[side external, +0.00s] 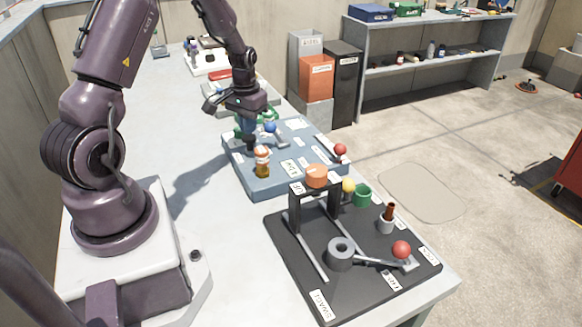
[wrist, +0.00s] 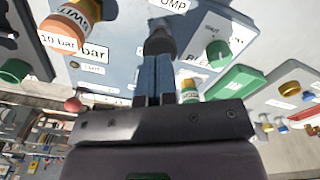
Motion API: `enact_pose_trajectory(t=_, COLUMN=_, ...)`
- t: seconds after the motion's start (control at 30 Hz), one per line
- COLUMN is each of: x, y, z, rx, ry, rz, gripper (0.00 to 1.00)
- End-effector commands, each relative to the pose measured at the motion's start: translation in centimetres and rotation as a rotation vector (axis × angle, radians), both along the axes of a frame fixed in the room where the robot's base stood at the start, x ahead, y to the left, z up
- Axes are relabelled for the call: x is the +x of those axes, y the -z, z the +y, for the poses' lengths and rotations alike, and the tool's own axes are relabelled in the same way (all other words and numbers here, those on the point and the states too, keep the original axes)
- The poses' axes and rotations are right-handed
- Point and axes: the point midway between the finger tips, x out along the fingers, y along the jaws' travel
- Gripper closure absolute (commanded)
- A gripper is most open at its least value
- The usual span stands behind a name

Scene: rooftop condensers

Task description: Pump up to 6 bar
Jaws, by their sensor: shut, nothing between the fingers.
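The blue-grey panel (side external: 240,178) lies on the bench in the side view, with white labels, a blue ball knob (side external: 270,127) and a red ball knob (side external: 340,149). My gripper (side external: 250,147) points down over its far left part, shut and empty. In the wrist view my gripper (wrist: 157,62) has its blue fingers together, and a dark round post (wrist: 160,38) shows just past the tips. I cannot tell whether they touch. A label ending in "UMP" (wrist: 172,4) is close by, and a "10 bar" label (wrist: 58,42) is at left. No pressure reading is legible.
Nearer is a black board (side external: 300,285) with a grey ring (side external: 340,254), a lever with a red ball (side external: 401,249) and an orange-topped frame. A further grey unit stands behind my gripper. The bench left of the panel is clear.

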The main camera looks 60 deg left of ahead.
Motion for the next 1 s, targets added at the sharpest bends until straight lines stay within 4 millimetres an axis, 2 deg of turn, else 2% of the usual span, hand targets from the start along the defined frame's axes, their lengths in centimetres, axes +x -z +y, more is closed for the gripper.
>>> enact_pose_trajectory(t=1.0, x=0.0, y=3.1, z=0.0, rx=0.000, ry=0.000, rz=0.001, gripper=1.00)
